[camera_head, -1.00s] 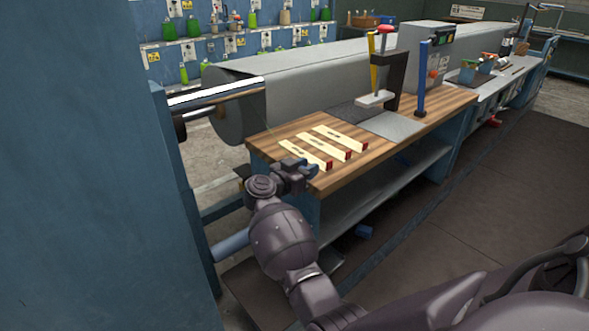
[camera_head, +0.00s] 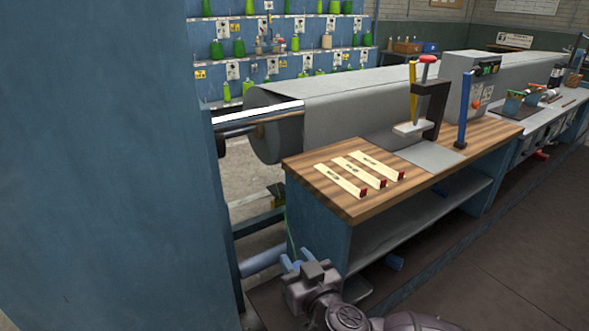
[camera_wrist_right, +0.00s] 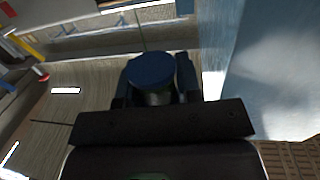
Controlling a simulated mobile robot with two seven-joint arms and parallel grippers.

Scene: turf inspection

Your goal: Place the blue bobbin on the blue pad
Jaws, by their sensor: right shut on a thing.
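The blue bobbin (camera_wrist_right: 150,72) shows in the right wrist view as a round dark-blue top on a paler body. It sits between the two dark fingers of my right gripper (camera_wrist_right: 153,88), which is shut on it. In the head view, my right gripper (camera_head: 299,260) is low, beside the near left end of the wooden bench and below its top. The bobbin cannot be made out clearly there. I cannot pick out a blue pad in either view. My left gripper is not in view.
The wooden bench (camera_head: 420,182) carries several pale strips with red ends, a grey plate (camera_head: 431,156) and a dark clamp stand (camera_head: 432,105). A large blue panel (camera_head: 100,160) fills the left side. Open floor is at right.

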